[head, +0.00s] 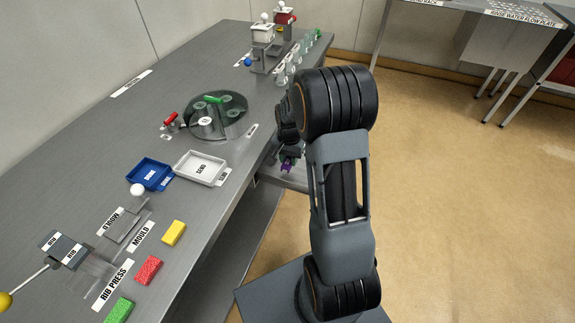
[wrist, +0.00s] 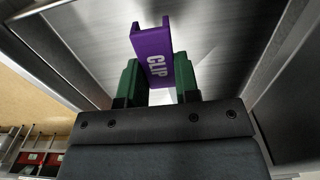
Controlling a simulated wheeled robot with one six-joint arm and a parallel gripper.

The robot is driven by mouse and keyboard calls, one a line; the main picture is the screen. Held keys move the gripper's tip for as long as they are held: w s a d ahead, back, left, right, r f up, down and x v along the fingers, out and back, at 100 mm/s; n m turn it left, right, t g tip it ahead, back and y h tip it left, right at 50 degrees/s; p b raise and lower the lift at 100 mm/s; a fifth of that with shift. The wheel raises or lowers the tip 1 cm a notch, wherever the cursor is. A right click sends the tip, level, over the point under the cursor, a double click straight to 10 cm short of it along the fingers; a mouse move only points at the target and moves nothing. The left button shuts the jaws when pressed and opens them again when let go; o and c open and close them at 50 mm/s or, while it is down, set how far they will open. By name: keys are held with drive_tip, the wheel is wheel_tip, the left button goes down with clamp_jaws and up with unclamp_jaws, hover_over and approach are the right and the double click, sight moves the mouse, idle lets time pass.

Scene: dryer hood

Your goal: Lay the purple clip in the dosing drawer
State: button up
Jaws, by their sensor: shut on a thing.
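The purple clip (wrist: 155,58), marked CLIP, is between the green fingers of my gripper (wrist: 160,82), which is shut on it. The clip also shows small in the head view (head: 287,165), beside the table's right edge and below its top. Grey metal that looks like the dosing drawer (head: 297,181) sticks out there under the clip, partly hidden by my arm. In the wrist view, brushed metal with raised sides surrounds the clip. I cannot tell whether the clip touches it.
The steel table holds a white SEND tray (head: 201,168), a blue tray (head: 150,174), a round turntable (head: 216,117) and yellow (head: 174,232), red (head: 148,270) and green (head: 119,310) blocks. Open floor (head: 450,180) lies to the right.

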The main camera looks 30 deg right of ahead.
sight(287, 165)
drive_tip(key=shift+w+a+f, duration=0.15)
drive_tip(key=shift+w+f, duration=0.2)
drive_tip(key=shift+f, duration=1.75)
drive_tip(key=shift+b, duration=0.3)
drive_tip(key=shift+f, duration=0.15)
drive_tip(key=o, duration=1)
drive_tip(key=shift+c, duration=0.2)
